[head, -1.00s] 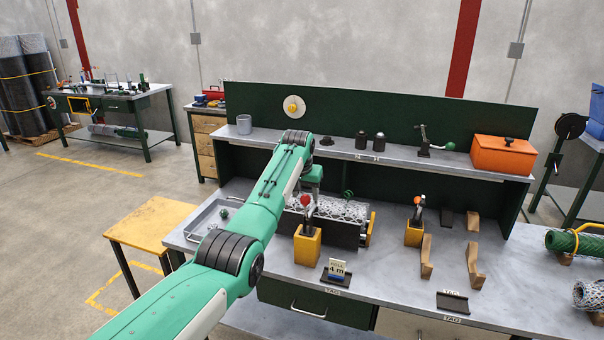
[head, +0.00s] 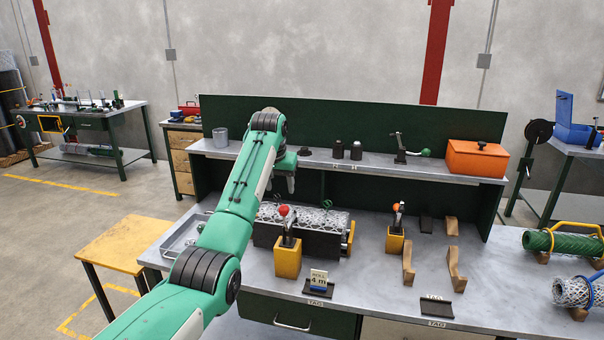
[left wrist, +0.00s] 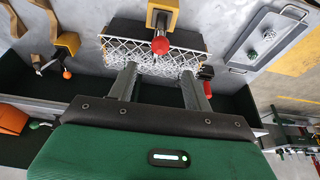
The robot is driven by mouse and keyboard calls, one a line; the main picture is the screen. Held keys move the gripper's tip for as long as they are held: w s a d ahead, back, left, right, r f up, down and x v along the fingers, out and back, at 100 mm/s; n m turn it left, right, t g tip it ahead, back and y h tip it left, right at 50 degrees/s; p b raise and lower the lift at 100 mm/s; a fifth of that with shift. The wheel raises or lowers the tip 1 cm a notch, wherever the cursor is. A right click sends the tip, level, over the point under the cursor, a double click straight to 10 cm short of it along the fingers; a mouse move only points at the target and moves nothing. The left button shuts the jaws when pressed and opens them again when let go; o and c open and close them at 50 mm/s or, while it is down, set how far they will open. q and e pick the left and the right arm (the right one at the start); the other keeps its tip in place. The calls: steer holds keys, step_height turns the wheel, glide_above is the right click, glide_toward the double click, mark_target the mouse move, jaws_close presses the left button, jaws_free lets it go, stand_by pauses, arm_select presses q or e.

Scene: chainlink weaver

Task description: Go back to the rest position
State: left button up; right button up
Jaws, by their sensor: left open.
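My left arm reaches in from the lower left of the head view. Its gripper (head: 291,185) hangs past the wrist, in front of the bench's back shelf and above the mesh roll. In the left wrist view the two fingers (left wrist: 159,72) are apart, with nothing held between them. The white wire-mesh roll (head: 325,218) lies on a dark block on the bench; its mesh (left wrist: 155,54) shows beyond the fingertips. A yellow box with a red-knobbed lever (head: 287,258) stands in front of the roll. My right gripper is not in view.
The grey workbench (head: 350,300) holds a second yellow lever box (head: 395,240), wooden brackets (head: 456,270) and a metal tray (head: 180,238). An orange box (head: 477,160) sits on the shelf (head: 240,150). A yellow-topped stool (head: 125,245) stands at the left.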

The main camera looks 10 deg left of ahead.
arm_select(q)
steer(key=s+a+f, duration=0.1)
steer(key=s+f, duration=0.3)
steer(key=f, duration=0.5)
steer(key=s+f, duration=0.4)
steer(key=f, duration=0.5)
steer(key=s+f, duration=1.2)
steer(key=s, duration=0.1)
steer(key=s+f+m, duration=0.1)
steer(key=s+f, duration=0.2)
steer(key=s, duration=0.6)
steer(key=s+f, duration=0.2)
steer(key=s, duration=0.8)
steer(key=s+d+r, duration=0.1)
steer(key=s+r, duration=0.1)
steer(key=s, duration=0.7)
steer(key=s+d+r, duration=0.1)
steer(key=s+r, duration=0.1)
steer(key=s, duration=0.6)
step_height(320, 180, down, 31)
steer(key=g, duration=0.2)
steer(key=s+a+f+m, duration=0.1)
steer(key=s+a+f, duration=0.2)
steer(key=s+f, duration=1.7)
steer(key=shift+g, duration=0.4)
